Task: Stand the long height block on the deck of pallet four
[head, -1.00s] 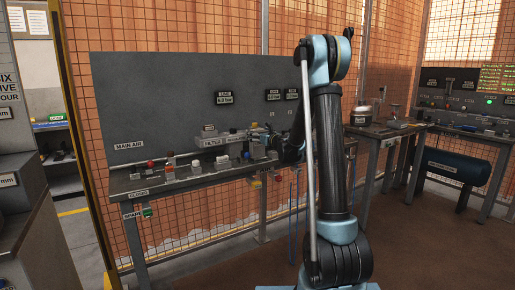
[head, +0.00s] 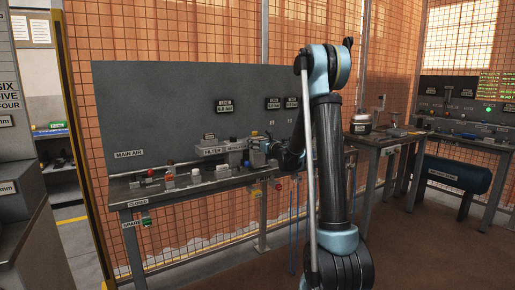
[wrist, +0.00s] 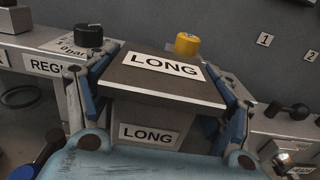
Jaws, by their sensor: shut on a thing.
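The long height block (wrist: 150,103) is a dark, boxy piece with white LONG labels on its top and its near face. In the wrist view my gripper (wrist: 162,88) is shut on it, with blue fingers against its left and right sides. In the head view my gripper (head: 272,148) is small, over the right part of the bench by the filter unit, and the block is hard to make out there. The deck of pallet four cannot be made out; a grey unit at the left edge carries a cut-off SIX, FIVE, FOUR sign (head: 10,93).
The bench (head: 150,196) stands before a grey backboard (head: 150,105), with several bottles and fittings on it. In the wrist view a black knob (wrist: 88,36) and a yellow knob (wrist: 187,43) are close behind the block. A side table (head: 372,132) and open brown floor lie to the right.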

